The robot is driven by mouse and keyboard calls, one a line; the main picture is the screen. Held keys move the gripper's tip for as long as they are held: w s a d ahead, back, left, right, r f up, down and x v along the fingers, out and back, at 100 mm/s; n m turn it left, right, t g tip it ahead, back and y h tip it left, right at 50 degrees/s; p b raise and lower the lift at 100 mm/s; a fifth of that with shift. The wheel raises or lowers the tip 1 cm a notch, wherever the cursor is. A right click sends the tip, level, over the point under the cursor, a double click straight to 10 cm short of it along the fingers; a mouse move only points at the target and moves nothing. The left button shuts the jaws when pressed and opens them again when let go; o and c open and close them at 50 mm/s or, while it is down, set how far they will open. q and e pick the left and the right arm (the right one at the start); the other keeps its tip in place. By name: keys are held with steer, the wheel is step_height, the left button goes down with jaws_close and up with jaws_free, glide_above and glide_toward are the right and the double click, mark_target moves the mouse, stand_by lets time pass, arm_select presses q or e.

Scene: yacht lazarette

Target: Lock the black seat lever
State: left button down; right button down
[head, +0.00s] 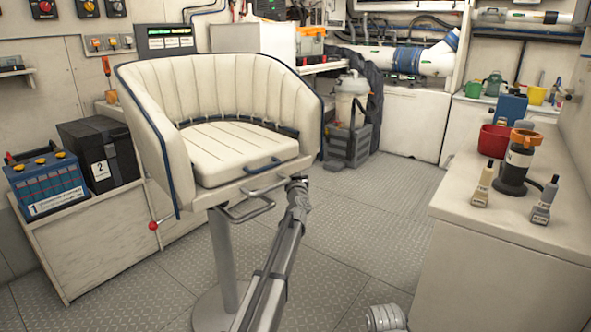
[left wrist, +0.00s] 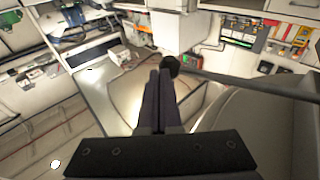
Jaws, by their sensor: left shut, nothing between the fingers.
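The cream helm seat (head: 235,150) stands on a grey pedestal. The black seat lever shows in the left wrist view as a round black knob (left wrist: 170,66) on a grey rod (left wrist: 250,87) running right. In the head view its end at the seat's front right is mostly hidden by my gripper. My left gripper (head: 298,184) is there, beside the seat's front right edge. In the left wrist view its fingers (left wrist: 161,73) are together and empty, tips right beside the knob; I cannot tell whether they touch it. A red-knobbed lever (head: 153,225) hangs at the seat's left. My right gripper is not visible.
A grey footrest loop (head: 250,210) sits below the seat front. A white counter (head: 510,215) with bottles and a red bucket (head: 494,140) is at right. The floor between seat and counter is largely clear.

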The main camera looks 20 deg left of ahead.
arm_select(q)
steer(key=shift+w+a+n+g+y, duration=0.35)
steer(key=shift+w+a+y, duration=0.25)
steer(key=shift+w+a, duration=0.35)
steer(key=shift+w+a+n+g+y, duration=0.25)
steer(key=shift+w+a+n+y, duration=0.2)
steer(key=shift+w+a+y, duration=0.4)
steer(key=shift+w+r+h, duration=0.1)
steer(key=shift+w+h, duration=0.15)
steer(key=shift+w, duration=0.05)
